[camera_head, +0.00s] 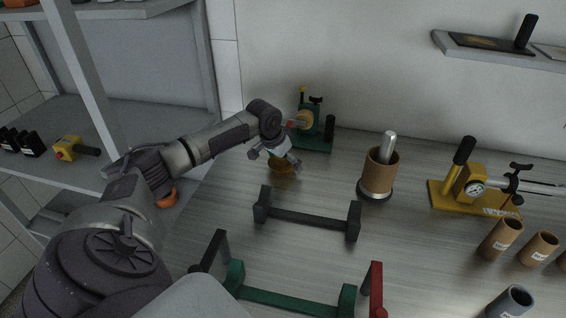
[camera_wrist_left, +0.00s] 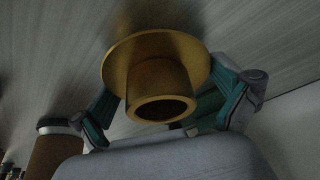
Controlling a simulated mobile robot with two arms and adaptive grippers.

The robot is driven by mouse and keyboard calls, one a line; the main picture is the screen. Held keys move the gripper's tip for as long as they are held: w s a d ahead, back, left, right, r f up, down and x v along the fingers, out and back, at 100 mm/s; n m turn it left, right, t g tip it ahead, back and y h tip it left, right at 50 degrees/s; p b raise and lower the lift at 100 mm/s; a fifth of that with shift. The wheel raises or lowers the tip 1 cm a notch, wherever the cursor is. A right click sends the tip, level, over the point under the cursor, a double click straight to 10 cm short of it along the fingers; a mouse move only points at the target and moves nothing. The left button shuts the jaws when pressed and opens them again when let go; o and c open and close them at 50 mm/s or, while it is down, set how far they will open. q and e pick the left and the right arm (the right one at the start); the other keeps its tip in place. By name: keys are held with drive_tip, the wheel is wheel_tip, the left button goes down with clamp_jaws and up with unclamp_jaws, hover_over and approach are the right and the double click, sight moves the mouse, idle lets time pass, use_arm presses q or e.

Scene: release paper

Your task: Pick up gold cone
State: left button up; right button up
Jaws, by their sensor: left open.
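The gold cone (camera_head: 283,169) sits on the table below my left gripper (camera_head: 281,158), near the back left of the table in the head view. In the left wrist view the gold cone (camera_wrist_left: 158,80) shows as a wide flange with a hollow tube facing the camera. The green-padded fingers of my left gripper (camera_wrist_left: 165,115) are open, one on each side of the tube. I cannot tell whether they touch it. My right gripper is not in view.
A green device (camera_head: 316,140) stands just behind my left gripper. A dark bracket (camera_head: 308,213) lies in front. A brown roll on a post (camera_head: 380,172) and a yellow device (camera_head: 465,190) stand to the right. A shelf (camera_head: 130,130) is at the left.

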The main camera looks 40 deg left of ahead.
use_arm(q)
drive_tip(key=c, duration=0.9)
drive_tip(key=shift+r, duration=0.1)
